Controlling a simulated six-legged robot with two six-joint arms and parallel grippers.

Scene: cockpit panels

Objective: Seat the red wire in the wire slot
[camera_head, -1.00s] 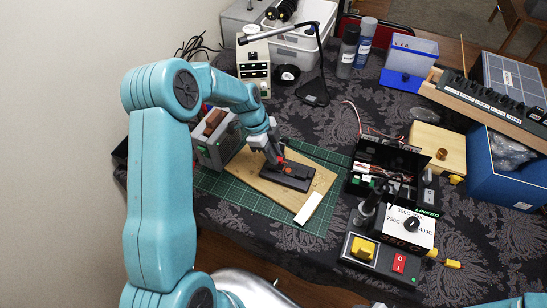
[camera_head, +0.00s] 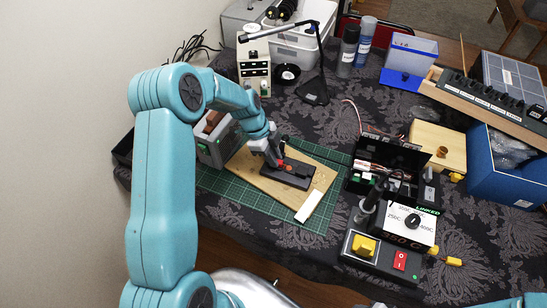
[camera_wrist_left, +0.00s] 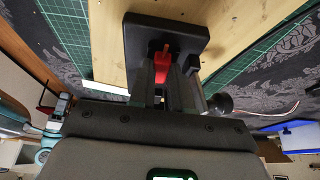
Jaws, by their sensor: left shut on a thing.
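My left gripper (camera_head: 275,159) reaches down over a black block (camera_head: 291,174) that lies on a wooden board (camera_head: 262,183). A small red piece, which looks like the red wire (camera_head: 282,161), shows at its fingertips. In the left wrist view, the left gripper (camera_wrist_left: 164,85) is shut on the red wire (camera_wrist_left: 162,65), and the wire's thin tip points at the black block (camera_wrist_left: 165,38). An orange spot shows on the block's top in the head view. I cannot tell whether the wire is in the slot. Of my right arm only a teal part shows at the lower right; its gripper is out of view.
The board lies on a green cutting mat (camera_head: 219,183) with a white strip (camera_head: 308,207) near its front corner. A soldering station (camera_head: 375,257) and an open black box (camera_head: 383,168) stand to the right. A grey case (camera_head: 217,145) stands close left.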

